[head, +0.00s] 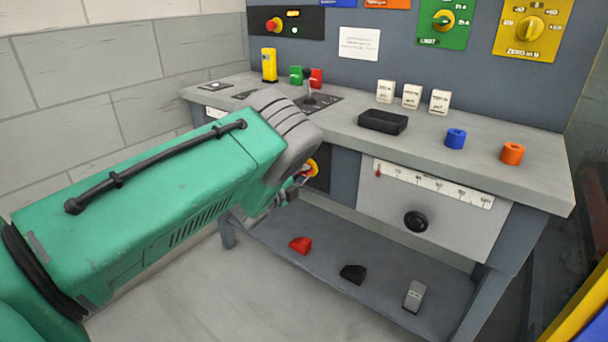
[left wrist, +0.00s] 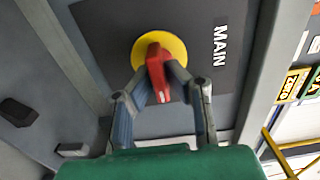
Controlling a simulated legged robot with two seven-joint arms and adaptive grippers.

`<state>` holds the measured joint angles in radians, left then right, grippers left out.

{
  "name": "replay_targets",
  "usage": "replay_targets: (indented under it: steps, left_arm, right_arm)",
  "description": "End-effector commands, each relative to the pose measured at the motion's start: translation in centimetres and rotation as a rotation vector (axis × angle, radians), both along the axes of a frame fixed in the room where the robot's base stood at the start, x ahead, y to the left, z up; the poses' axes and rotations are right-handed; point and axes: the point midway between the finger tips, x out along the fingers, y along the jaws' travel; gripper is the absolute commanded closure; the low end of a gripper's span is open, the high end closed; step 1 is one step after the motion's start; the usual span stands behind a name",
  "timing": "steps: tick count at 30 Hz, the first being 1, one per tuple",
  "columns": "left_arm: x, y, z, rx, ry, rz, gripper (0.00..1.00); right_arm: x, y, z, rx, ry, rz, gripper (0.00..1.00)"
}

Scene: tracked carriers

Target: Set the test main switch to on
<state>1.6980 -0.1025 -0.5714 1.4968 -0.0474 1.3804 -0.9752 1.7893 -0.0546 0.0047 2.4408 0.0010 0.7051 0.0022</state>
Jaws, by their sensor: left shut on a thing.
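The main switch is a red handle (left wrist: 156,62) on a round yellow disc (left wrist: 177,44), mounted on a dark panel (left wrist: 110,30) with the word MAIN beside it. In the left wrist view the handle lies nearly along the picture's vertical, tilted slightly. My left gripper (left wrist: 158,76) is shut on the red handle, with one finger on each side. In the head view my left arm and wrist hide most of the switch; only part of the yellow disc (head: 314,166) shows beside my left gripper (head: 297,180). My right gripper is not in view.
The bench top (head: 350,140) overhangs above the switch and holds a black tray (head: 383,120), white blocks and coloured rings. To the right is a drawer-like panel (head: 385,215) with a black knob. Red, black and grey pieces lie on the lower shelf (head: 330,255).

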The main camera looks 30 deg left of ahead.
Motion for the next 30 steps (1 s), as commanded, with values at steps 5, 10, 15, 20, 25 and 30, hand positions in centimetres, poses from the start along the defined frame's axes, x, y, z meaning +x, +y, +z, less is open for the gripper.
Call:
replay_targets:
  steps: [5, 10, 15, 20, 25, 30]
  left_arm:
    - [-0.3, 0.1, -0.8, 0.008, 0.015, 0.004, 1.00]
    - [-0.3, 0.1, -0.8, 0.007, 0.016, 0.004, 1.00]
    - [-0.3, 0.1, -0.8, 0.006, 0.016, 0.003, 0.69]
    - [-0.2, 0.0, -0.4, 0.007, 0.008, 0.002, 0.69]
    - [-0.3, 0.0, -0.2, 0.006, 0.005, 0.001, 0.69]
    - [-2.2, 0.2, -0.2, 0.006, 0.006, 0.002, 0.69]
  right_arm:
    - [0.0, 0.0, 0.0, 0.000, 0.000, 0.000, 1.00]
    - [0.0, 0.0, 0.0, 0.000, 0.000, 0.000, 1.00]
    - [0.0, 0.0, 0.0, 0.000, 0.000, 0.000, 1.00]
    - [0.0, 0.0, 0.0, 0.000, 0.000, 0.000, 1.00]
    - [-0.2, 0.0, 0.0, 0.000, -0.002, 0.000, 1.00]
    - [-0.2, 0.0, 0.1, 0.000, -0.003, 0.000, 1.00]
